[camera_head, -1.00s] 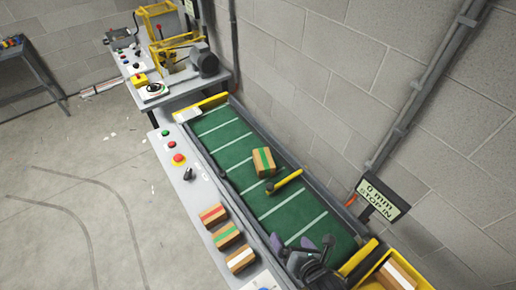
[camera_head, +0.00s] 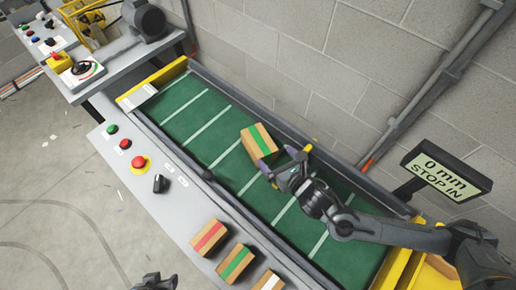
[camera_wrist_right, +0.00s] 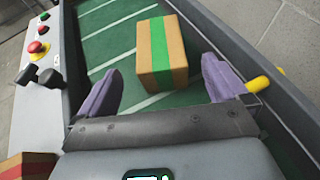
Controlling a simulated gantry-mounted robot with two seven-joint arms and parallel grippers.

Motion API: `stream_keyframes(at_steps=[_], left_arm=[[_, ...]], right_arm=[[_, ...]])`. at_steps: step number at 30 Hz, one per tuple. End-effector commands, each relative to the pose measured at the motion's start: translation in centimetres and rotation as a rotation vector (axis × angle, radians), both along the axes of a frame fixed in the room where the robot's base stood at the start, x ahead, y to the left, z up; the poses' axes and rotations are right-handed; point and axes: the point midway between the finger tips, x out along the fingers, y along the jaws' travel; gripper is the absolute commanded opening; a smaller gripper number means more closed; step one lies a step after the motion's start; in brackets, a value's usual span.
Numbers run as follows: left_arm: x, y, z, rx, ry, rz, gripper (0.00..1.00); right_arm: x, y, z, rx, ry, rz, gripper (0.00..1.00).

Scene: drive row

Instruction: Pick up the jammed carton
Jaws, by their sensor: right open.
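The jammed carton (camera_head: 260,143) is a brown box with a green stripe, lying askew on the green conveyor belt (camera_head: 190,118). My right gripper (camera_head: 283,168) is open and low over the belt, at the carton's lower right side in the head view. In the right wrist view the carton (camera_wrist_right: 160,52) lies ahead of the two purple fingers (camera_wrist_right: 162,88), roughly between their lines, with nothing held. A dark part at the bottom edge of the head view looks like my left gripper (camera_head: 155,283); its jaws cannot be made out.
A yellow bar (camera_wrist_right: 258,84) beside my right gripper is mostly hidden. Cartons with red (camera_head: 208,237), green (camera_head: 235,263) and white (camera_head: 268,281) stripes stand on the grey ledge by the buttons. A sign (camera_head: 446,176) reads "0 mm STOP IN". A wall runs behind the belt.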

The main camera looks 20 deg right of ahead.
Motion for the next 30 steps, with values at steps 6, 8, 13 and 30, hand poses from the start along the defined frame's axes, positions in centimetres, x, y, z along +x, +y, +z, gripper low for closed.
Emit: stream_keyframes(at_steps=[6, 8, 13, 30], left_arm=[[0.0, -0.1, -1.2, -0.002, 0.000, 0.000, 0.43], [0.2, 0.0, -1.1, -0.002, -0.005, 0.000, 0.43], [0.3, 0.0, -1.2, -0.002, -0.008, 0.002, 0.43], [0.3, 0.0, -2.0, -0.002, -0.008, 0.003, 0.43]], right_arm=[[2.3, 0.1, -0.6, -0.001, -0.024, -0.003, 1.00], [3.1, 0.2, -0.8, 0.000, -0.025, -0.004, 1.00], [5.0, 0.5, -1.7, 0.000, -0.024, -0.003, 1.00], [9.4, 1.5, -4.2, 0.001, -0.023, -0.003, 1.00]])
